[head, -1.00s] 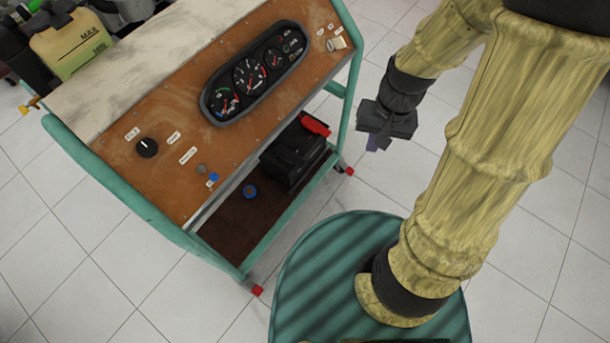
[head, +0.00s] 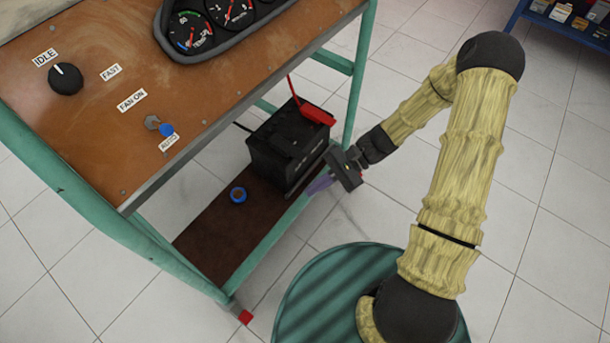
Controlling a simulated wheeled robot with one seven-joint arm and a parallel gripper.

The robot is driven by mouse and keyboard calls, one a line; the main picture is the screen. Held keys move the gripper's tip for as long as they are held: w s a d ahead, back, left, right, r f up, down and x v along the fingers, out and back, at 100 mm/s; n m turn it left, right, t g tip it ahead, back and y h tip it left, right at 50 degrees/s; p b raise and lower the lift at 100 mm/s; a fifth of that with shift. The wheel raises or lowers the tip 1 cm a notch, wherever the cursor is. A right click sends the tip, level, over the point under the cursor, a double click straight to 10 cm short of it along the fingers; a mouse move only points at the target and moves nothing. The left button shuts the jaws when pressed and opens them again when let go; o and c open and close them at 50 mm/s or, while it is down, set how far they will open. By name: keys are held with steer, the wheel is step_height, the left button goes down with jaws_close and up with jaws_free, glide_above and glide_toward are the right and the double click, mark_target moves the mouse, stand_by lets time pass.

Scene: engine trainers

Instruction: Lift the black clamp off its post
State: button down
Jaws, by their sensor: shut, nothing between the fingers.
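A black battery (head: 285,145) stands on the brown lower shelf of the engine trainer. A red clamp (head: 318,114) sits on its top right, with a red cable rising from it. A short dark cable (head: 243,127) reaches the battery's top left. The black clamp cannot be told apart from the black battery top. My gripper (head: 318,186) is shut and empty, with its purple fingers pointing left and down. It is right of the battery and in front of the shelf edge, lower than the battery top.
The panel (head: 110,120) with its knob and switches overhangs the shelf. Teal frame legs (head: 356,80) stand at its ends. A blue-ringed round part (head: 238,195) lies on the shelf left of the battery. The tiled floor at right is clear; a blue rack (head: 560,25) stands far right.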

steer(key=w+a+f+m+t+y+b, duration=0.25)
steer(key=w+f+y+b, duration=0.2)
steer(key=f+b, duration=0.4)
steer(key=w+a+f+m+t+y+b, duration=0.1)
steer(key=w+f+m+t+y+b, duration=0.25)
steer(key=f+y+b, duration=0.45)
steer(key=w+d+f+m+t+h+b, duration=0.1)
steer(key=w+d+f+m+t+b, duration=0.2)
steer(key=f+m+t, duration=0.3)
steer(key=w+d+f+m+t+h+b, duration=0.1)
steer(key=w+d+f+m+t+b, duration=0.2)
steer(key=f+m+t+b, duration=0.3)
step_height(320, 180, down, 2)
steer(key=w+t, duration=0.1)
steer(key=t, duration=0.3)
steer(key=shift+m+t, duration=0.3)
steer(key=shift+m, duration=0.1)
steer(key=shift+w+r, duration=0.1)
